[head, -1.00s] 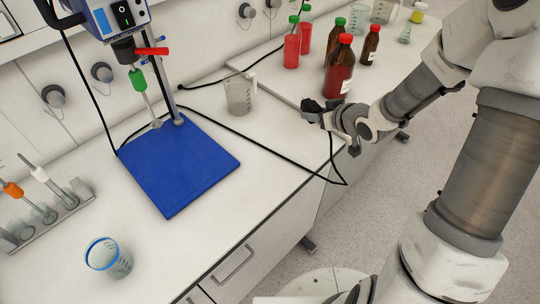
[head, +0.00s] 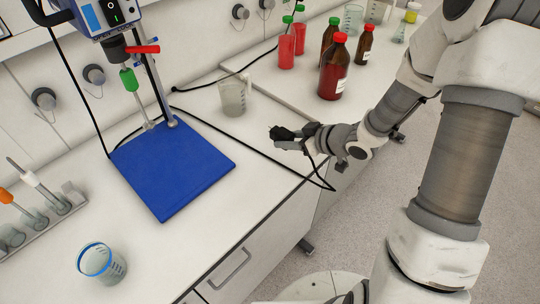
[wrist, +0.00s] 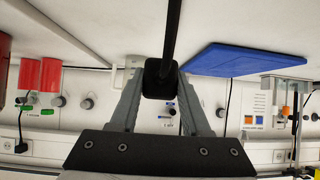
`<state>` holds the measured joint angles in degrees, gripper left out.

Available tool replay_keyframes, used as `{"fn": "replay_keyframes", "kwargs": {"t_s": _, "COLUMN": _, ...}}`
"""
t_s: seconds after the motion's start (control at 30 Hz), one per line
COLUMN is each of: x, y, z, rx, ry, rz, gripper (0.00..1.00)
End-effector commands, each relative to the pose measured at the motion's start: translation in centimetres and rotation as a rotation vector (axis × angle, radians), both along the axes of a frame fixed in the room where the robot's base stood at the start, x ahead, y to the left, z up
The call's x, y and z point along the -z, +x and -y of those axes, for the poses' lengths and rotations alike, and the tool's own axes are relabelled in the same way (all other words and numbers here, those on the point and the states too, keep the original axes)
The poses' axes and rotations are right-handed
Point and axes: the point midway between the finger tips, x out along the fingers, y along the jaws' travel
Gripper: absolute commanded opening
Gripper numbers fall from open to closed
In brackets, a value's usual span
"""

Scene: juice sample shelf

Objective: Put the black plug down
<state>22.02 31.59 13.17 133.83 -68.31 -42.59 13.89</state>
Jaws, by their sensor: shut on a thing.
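The black plug (head: 283,134) is between the fingertips of my gripper (head: 292,138), which is shut on it above the front part of the white bench. Its black cable hangs from the gripper, loops near the bench's front edge and runs back across the bench top. In the wrist view the plug (wrist: 160,76) sits between the two grey fingers of my gripper (wrist: 158,84), with the cable running up out of the picture. The plug looks clear of the bench, though the exact gap cannot be told.
A blue stirrer base (head: 172,168) lies left of the gripper, with a glass beaker (head: 232,96) behind. A large red-capped bottle (head: 334,70) and several other bottles stand behind right.

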Motion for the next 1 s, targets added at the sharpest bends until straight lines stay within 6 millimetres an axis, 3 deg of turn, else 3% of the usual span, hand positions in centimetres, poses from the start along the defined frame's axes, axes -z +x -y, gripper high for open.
{"fn": "replay_keyframes", "kwargs": {"t_s": 0.1, "x": 1.7, "y": 0.7, "z": -2.6, "rx": -0.006, "ry": 0.002, "rz": -0.001, "gripper": 0.00}}
{"fn": "replay_keyframes", "kwargs": {"t_s": 0.3, "x": 2.8, "y": 1.4, "z": -4.5, "rx": -0.002, "ry": 0.000, "rz": 0.001, "gripper": 0.00}}
{"fn": "replay_keyframes", "kwargs": {"t_s": 0.63, "x": 6.5, "y": 1.4, "z": -4.7, "rx": 0.000, "ry": 0.001, "rz": -0.002, "gripper": 0.00}}
{"fn": "replay_keyframes", "kwargs": {"t_s": 1.0, "x": 7.0, "y": 1.4, "z": -4.6, "rx": 0.001, "ry": 0.000, "rz": 0.001, "gripper": 0.00}}
